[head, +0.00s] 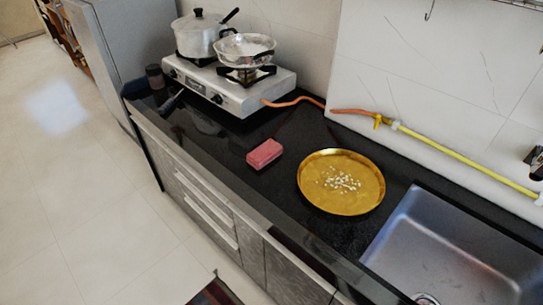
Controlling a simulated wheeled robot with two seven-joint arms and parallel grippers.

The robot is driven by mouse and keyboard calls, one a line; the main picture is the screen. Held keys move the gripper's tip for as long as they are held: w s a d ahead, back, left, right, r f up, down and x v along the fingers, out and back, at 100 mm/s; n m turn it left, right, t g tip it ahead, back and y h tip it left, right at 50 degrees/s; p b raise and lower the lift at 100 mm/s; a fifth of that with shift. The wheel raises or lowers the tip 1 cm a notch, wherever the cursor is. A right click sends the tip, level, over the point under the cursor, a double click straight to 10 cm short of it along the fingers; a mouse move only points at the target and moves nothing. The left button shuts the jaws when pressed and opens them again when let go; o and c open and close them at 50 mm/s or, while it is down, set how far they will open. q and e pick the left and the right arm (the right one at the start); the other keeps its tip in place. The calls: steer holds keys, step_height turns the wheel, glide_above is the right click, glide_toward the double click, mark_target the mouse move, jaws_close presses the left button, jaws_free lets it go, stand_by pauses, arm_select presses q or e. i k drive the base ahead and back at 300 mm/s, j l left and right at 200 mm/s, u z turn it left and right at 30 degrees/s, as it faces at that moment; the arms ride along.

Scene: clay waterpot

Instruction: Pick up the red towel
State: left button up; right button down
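A small red folded block, which looks like the red towel (265,154), lies on the black counter (231,158) between the stove and a gold plate. It is apart from the objects around it. Neither of my grippers shows in the head view.
A gas stove (231,84) at the back left carries a lidded pot (197,38) and a pan (244,48). A gold plate (313,195) with white bits stands right of the towel. A steel sink (455,250) is at the right.

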mark_target(267, 152)
steer(key=i+j, duration=0.15)
steer(key=j, duration=0.15)
steer(key=i+j, duration=0.15)
steer(key=i+j+z, duration=0.15)
steer(key=j+z, duration=0.2)
steer(key=i+j+z, duration=0.15)
steer(key=j+z, duration=0.15)
steer(key=j, duration=0.3)
steer(key=j+z, duration=0.35)
steer(key=j, duration=0.15)
steer(key=z, duration=0.4)
